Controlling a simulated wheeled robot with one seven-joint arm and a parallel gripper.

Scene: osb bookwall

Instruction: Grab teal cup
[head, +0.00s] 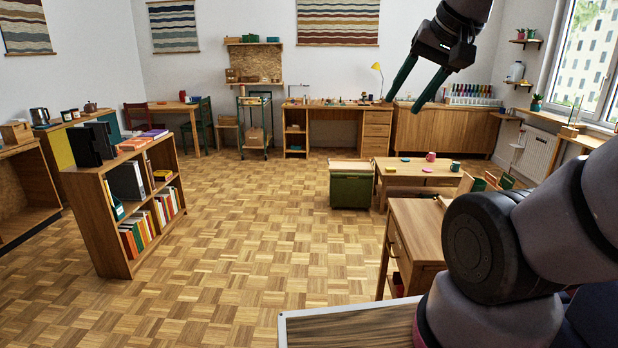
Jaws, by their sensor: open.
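A small teal cup (455,166) stands on the low wooden table (418,177) right of the middle, near its right end. A red cup (431,157) stands close to its left on the same table. My gripper (404,103) hangs in the air at the upper right, with its two dark green fingers apart and nothing between them. In the picture it is above and left of the teal cup, much nearer the camera, and apart from it.
A wooden cabinet (418,226) stands in front of the low table. A green bin (350,190) stands left of it. A bookshelf (112,222) stands at the left. The parquet floor (258,230) between is clear.

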